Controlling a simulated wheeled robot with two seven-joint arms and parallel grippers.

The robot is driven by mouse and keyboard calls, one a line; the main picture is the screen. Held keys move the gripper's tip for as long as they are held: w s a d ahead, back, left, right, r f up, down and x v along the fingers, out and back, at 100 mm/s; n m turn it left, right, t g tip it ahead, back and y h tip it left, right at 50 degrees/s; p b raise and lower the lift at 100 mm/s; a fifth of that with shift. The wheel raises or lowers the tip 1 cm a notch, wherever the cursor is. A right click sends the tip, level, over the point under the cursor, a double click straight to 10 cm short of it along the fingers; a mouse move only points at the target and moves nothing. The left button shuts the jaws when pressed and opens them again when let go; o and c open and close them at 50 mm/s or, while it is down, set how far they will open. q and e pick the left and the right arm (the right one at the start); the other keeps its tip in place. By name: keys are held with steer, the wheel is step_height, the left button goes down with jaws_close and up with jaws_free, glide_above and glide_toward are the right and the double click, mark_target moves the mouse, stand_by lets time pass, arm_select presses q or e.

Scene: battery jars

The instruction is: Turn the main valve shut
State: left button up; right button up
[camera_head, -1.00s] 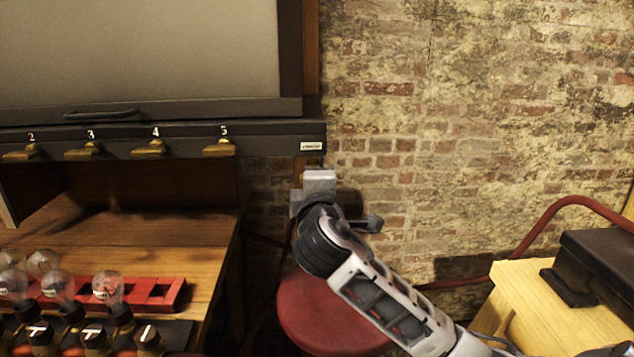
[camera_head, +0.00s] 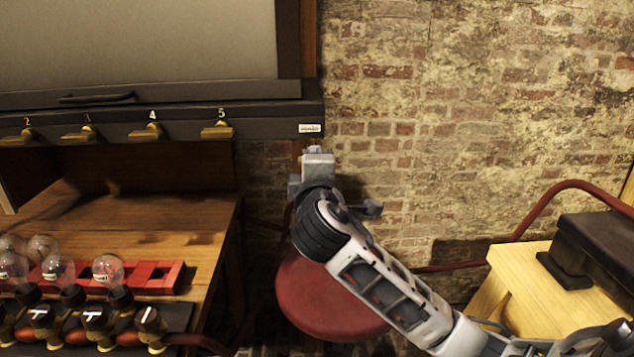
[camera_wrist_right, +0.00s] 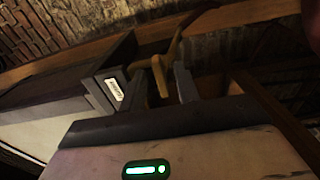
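A brass-yellow lever (camera_wrist_right: 160,76), which looks like the main valve's handle, shows in the right wrist view beside the labelled end of the dark cabinet rail. My right gripper (camera_wrist_right: 163,88) has its two grey fingers apart, one on each side of the lever. I cannot tell whether either finger touches it. In the head view my right gripper (camera_head: 317,165) is just below the rail's right end, in front of the wall, and hides most of the valve. My left gripper is in neither view.
The dark rail (camera_head: 270,125) carries several numbered brass taps, such as tap 5 (camera_head: 218,130). Below it is a wooden bench (camera_head: 150,225) with glass bulbs and a red rack (camera_head: 168,277). A red stool (camera_head: 325,300) stands under my arm. A pale table (camera_head: 520,275) is at right.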

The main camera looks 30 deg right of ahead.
steer(key=v, duration=1.5)
steer(key=shift+s, duration=0.25)
steer(key=a+f+g+y, duration=0.1)
steer(key=a+f+y, duration=0.3)
steer(key=f, duration=0.5)
steer(key=a+f+g+y, duration=0.1)
steer(key=a+f+y, duration=0.25)
steer(key=f, duration=0.45)
steer(key=s+a+f+m+g+y, duration=0.1)
steer(key=s+a+f+m+y, duration=0.1)
steer(key=s+f+m, duration=0.2)
steer(key=s+a+f+m+g+y+p, duration=0.1)
steer(key=s+a+f+m+y, duration=0.1)
steer(key=s+f+m, duration=0.3)
step_height(320, 180, down, 5)
steer(key=shift+s+r+m+y, duration=0.3)
steer(key=shift+s+y, duration=0.2)
steer(key=shift+y, duration=0.35)
